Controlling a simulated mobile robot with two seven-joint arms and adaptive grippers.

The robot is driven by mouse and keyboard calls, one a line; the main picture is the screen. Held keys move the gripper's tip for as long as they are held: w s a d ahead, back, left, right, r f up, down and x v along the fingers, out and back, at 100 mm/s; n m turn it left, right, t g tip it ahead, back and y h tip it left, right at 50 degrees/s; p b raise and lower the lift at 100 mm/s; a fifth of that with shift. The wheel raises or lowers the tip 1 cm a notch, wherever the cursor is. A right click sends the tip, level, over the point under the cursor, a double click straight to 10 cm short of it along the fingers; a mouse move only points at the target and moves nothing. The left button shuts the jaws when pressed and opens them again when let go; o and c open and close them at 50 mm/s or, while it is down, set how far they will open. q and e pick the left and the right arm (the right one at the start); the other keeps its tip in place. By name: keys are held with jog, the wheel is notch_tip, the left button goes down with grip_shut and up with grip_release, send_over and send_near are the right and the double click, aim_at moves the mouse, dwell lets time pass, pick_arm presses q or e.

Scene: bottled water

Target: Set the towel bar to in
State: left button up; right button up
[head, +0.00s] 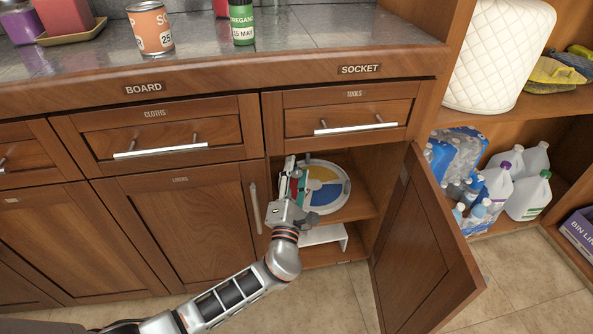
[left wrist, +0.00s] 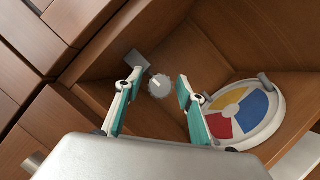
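My left gripper (head: 293,178) reaches into the open lower cabinet under the drawer labelled TOOLS. In the left wrist view my left gripper (left wrist: 158,84) is open, its teal-padded fingers apart. Between and beyond the fingertips is a pale round end or knob (left wrist: 160,87), with a grey square plate (left wrist: 137,62) close by near the cabinet's side wall. These may be the towel bar seen end-on; I cannot tell its full length or how far out it is. Neither finger clearly touches it. In the head view it is not clearly seen behind my gripper. My right gripper is not in view.
A round disc with blue, yellow and red sectors (head: 327,187) stands on the cabinet shelf, right of my gripper. A white stand (head: 325,237) sits below. The open cabinet door (head: 422,250) swings out at the right. The closed door (head: 185,215) is at the left.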

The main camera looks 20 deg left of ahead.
pick_arm(q)
jog(key=v, duration=0.7)
dwell(0.3)
